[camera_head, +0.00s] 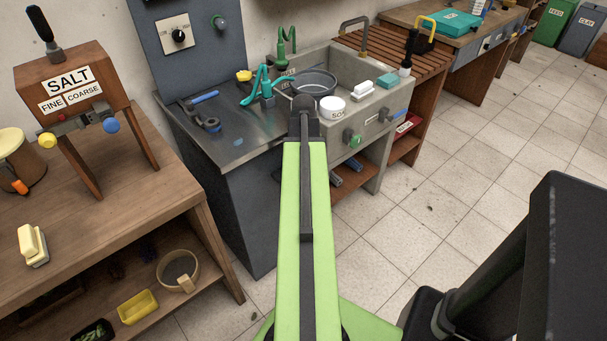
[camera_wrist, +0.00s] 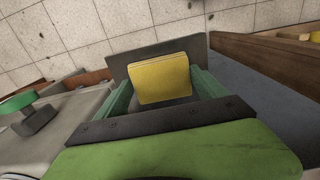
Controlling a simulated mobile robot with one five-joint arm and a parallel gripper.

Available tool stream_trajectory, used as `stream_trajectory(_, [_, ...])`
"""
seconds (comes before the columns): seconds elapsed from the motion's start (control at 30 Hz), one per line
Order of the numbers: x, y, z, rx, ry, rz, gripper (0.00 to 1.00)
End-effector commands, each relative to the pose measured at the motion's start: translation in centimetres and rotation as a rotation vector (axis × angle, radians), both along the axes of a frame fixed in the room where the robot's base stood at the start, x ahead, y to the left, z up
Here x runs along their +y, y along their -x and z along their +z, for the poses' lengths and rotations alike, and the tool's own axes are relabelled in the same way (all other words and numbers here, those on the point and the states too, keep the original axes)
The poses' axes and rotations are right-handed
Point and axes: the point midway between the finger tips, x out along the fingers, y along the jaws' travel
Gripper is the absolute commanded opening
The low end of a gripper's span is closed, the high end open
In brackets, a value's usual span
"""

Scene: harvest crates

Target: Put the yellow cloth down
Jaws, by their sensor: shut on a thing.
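The yellow cloth (camera_wrist: 163,84) is a flat, folded square in the wrist view. My gripper (camera_wrist: 160,74) is shut on it, with one green finger on each side of the cloth. The cloth is held up in front of a dark grey flat piece, with tiled floor seen beyond. In the head view my green arm reaches away toward the sink; my gripper and the cloth are hidden there.
A dark metal counter (camera_head: 232,152) stands left of my arm, with a blue-handled tool on it. The concrete sink (camera_head: 352,130) holds a grey basin (camera_head: 313,80). A wooden salt table (camera_head: 90,225) stands at left. The tiled floor (camera_head: 450,210) at right is open.

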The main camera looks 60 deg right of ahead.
Motion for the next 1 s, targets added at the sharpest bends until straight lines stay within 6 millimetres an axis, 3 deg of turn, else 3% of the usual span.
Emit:
stream_trajectory(0.33, [0.0,0.0,-0.5,0.0,0.0,-0.001,0.49])
stream_trajectory(0.37, [0.0,0.0,-0.3,0.0,0.0,-0.001,0.84])
stream_trajectory(0.5, [0.0,0.1,-0.3,0.0,0.0,-0.001,1.0])
stream_trajectory(0.77, [-0.1,0.1,-0.1,0.0,0.0,-0.001,1.0])
stream_trajectory(1.0, [-0.1,0.1,2.5,0.0,0.0,-0.002,1.0])
